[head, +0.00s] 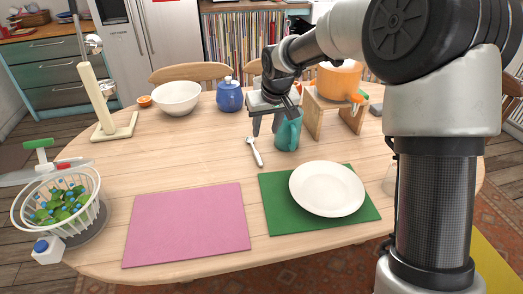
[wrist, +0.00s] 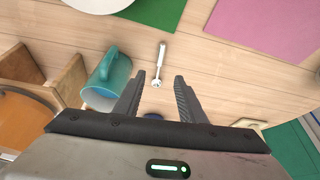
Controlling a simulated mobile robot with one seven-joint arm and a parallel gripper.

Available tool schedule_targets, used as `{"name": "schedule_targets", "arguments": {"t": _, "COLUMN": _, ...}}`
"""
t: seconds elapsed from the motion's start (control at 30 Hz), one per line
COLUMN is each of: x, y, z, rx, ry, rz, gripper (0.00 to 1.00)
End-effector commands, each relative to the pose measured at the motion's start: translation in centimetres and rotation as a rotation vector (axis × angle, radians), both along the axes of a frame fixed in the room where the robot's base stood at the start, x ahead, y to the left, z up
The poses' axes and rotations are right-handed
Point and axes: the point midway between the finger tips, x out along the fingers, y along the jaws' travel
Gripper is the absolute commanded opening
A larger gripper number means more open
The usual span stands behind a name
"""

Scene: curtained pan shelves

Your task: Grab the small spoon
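The small spoon (head: 255,152) lies on the wooden table, pale with a thin handle. It also shows in the wrist view (wrist: 161,62), its handle pointing away and its rounded end near the space between my fingertips. My gripper (head: 268,128) is open and empty, just beyond the spoon and above the table in the head view. Its two fingers stand apart in the wrist view (wrist: 158,78), with the spoon's rounded end seen between the tips. I see no contact with the spoon.
A teal mug (head: 287,133) stands close beside my gripper. A wooden stand (head: 312,117) with an orange pot (head: 338,80) is to the right. A white plate (head: 327,189) rests on a green mat (head: 278,212). A pink mat (head: 187,226) lies front left. The table left of the spoon is clear.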

Motion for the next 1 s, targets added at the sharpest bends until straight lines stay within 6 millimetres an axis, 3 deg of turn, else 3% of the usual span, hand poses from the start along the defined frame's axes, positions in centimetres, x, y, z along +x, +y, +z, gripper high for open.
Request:
{"name": "schedule_targets", "arguments": {"t": 0.43, "x": 3.1, "y": 1.2, "z": -8.8, "rx": -0.001, "ry": 0.006, "rz": 0.0, "gripper": 0.37}}
{"name": "schedule_targets", "arguments": {"t": 0.77, "x": 4.2, "y": 1.7, "z": -11.4, "rx": -0.001, "ry": 0.003, "rz": 0.001, "gripper": 0.37}}
{"name": "schedule_targets", "arguments": {"t": 1.0, "x": 5.5, "y": 2.3, "z": -14.7, "rx": -0.001, "ry": 0.004, "rz": 0.0, "gripper": 0.37}}
